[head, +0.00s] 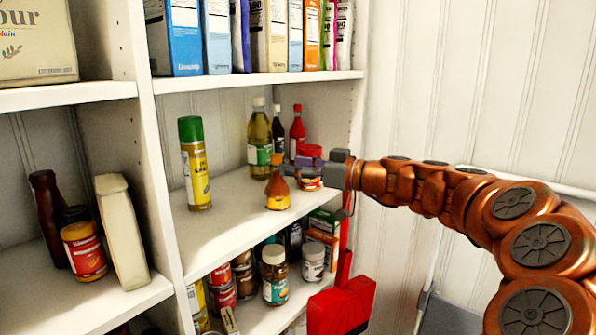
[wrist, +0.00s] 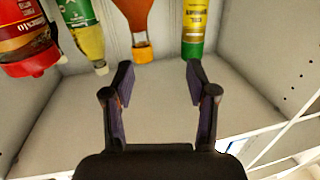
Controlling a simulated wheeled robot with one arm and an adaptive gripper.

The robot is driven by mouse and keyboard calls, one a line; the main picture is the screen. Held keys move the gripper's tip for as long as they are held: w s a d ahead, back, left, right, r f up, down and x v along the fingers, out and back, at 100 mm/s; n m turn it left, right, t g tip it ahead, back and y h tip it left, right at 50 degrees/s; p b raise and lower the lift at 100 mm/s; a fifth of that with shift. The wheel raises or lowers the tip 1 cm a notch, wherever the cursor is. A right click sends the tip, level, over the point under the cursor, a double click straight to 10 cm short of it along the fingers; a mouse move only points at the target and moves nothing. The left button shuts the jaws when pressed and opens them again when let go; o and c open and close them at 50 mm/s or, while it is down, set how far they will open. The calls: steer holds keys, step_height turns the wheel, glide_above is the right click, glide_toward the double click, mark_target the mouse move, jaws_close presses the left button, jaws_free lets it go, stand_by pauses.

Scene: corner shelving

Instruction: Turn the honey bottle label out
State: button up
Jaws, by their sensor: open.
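The honey bottle (head: 278,192) is a small amber bottle with an orange cap, upright on the middle shelf near its front. A paler yellow patch shows low on its side, too small to read as a label. In the wrist view, which looks upside down, the honey bottle (wrist: 141,22) is ahead of the fingertips, cap towards the picture's bottom, with no label visible. My gripper (head: 290,170) is just right of the bottle's upper part in the head view. In the wrist view my gripper (wrist: 160,78) is open, with nothing between its fingers.
A yellow spray can with a green cap (head: 195,165) stands left on this shelf. An oil bottle (head: 259,137), a dark bottle, a red bottle (head: 297,132) and a red-lidded jar (head: 311,167) stand behind or beside the honey. Clear shelf lies between can and honey.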

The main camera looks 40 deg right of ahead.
mark_target(281, 158)
steer(key=shift+t+h, duration=0.4)
steer(key=w+p, duration=0.1)
steer(key=w, duration=0.1)
steer(key=w+p, duration=0.1)
steer(key=w, duration=0.2)
steer(key=shift+w+r, duration=0.2)
steer(key=shift+w, duration=0.15)
steer(key=shift+p+x, duration=0.35)
steer(key=shift+x, duration=0.45)
steer(key=shift+f, duration=0.1)
jaws_close()
